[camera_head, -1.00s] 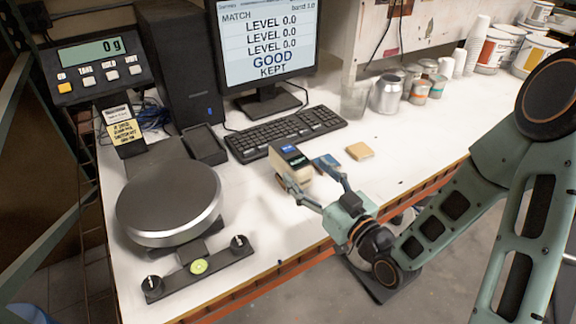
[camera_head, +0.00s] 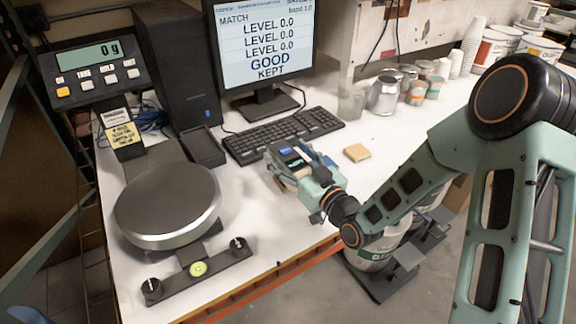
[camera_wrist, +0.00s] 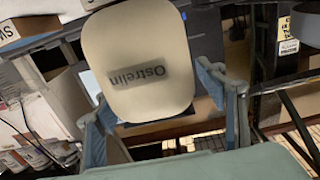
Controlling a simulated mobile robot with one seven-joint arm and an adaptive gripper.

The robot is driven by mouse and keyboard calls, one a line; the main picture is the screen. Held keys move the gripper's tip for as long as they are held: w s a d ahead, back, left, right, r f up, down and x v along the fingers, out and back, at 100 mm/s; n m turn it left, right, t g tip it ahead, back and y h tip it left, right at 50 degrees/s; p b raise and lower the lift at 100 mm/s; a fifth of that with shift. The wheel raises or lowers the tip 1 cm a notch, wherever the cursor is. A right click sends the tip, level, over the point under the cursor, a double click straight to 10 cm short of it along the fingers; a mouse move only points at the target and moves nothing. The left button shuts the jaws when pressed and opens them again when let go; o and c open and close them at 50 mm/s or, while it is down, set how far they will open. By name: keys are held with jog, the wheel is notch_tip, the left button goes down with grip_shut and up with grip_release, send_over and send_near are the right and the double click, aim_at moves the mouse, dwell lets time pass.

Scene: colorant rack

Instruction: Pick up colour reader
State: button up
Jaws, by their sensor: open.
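The colour reader (camera_head: 289,157), a cream block with a dark top and small blue screen, stands on the white bench in front of the keyboard. Its cream face, printed "Ostrelin" (camera_wrist: 142,62), fills the upper middle of the wrist view. My gripper (camera_head: 296,168) is open, low over the bench, with its fingers to either side of the reader. In the wrist view my gripper (camera_wrist: 165,112) shows one finger at each side of the cream face, with a gap at the right finger. The gripper partly hides the reader in the head view.
A black keyboard (camera_head: 283,134) lies just behind the reader. A tan block (camera_head: 357,152) lies to its right. A scale with a round pan (camera_head: 168,200) stands at left, a black tray (camera_head: 203,147) beyond it. Cans and cups (camera_head: 385,95) stand at back right.

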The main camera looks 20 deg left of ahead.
jog(key=shift+c, duration=0.4)
grip_shut()
jog(key=shift+r, duration=0.1)
jog(key=shift+r, duration=0.15)
